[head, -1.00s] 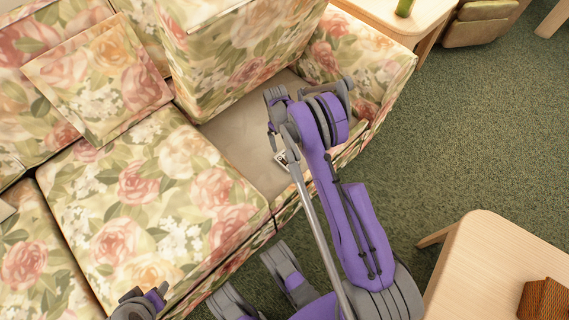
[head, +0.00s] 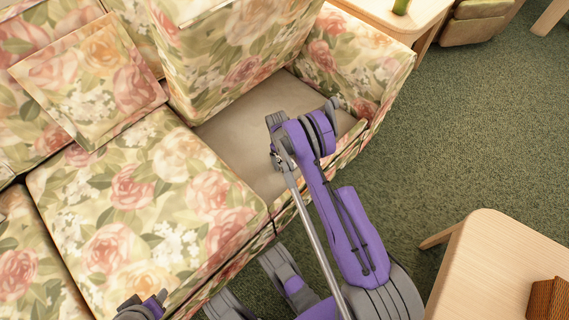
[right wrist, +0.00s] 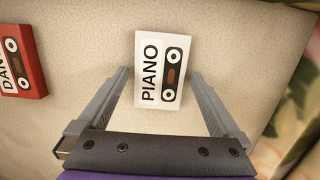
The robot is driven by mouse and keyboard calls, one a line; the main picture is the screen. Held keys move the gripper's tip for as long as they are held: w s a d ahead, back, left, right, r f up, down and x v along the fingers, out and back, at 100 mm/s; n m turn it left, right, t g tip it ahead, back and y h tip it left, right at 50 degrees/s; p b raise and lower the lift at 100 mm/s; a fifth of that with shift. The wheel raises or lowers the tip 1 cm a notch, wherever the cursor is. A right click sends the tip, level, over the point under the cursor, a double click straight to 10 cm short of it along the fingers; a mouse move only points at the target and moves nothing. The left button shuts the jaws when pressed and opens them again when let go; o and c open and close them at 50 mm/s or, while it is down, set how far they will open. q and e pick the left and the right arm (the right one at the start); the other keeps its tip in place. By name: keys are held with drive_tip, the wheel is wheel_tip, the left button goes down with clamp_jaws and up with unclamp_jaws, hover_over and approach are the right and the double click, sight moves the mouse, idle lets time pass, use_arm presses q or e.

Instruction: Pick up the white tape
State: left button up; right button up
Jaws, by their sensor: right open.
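The white tape (right wrist: 152,85), a cassette lettered PIANO, lies flat on the beige sofa base (right wrist: 230,55). In the right wrist view it is between the two fingertips of my right gripper (right wrist: 160,76), with a gap on each side. My right gripper is open and empty, over the near end of the tape. In the head view my right gripper (head: 276,150) is low over the bare sofa base (head: 235,130), and the arm hides the tape. A part of my left arm shows at the bottom left of the head view; its fingers do not show.
A red cassette (right wrist: 22,62) lies left of the white tape. A raised floral cushion (head: 235,60) stands behind the bare base, and the sofa arm (head: 360,60) borders it on the right. A wooden table (head: 490,260) stands at the lower right.

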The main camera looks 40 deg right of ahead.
drive_tip(key=shift+f, duration=0.25)
drive_tip(key=c, duration=1.2)
drive_tip(key=shift+r, duration=0.15)
drive_tip(key=shift+c, duration=0.2)
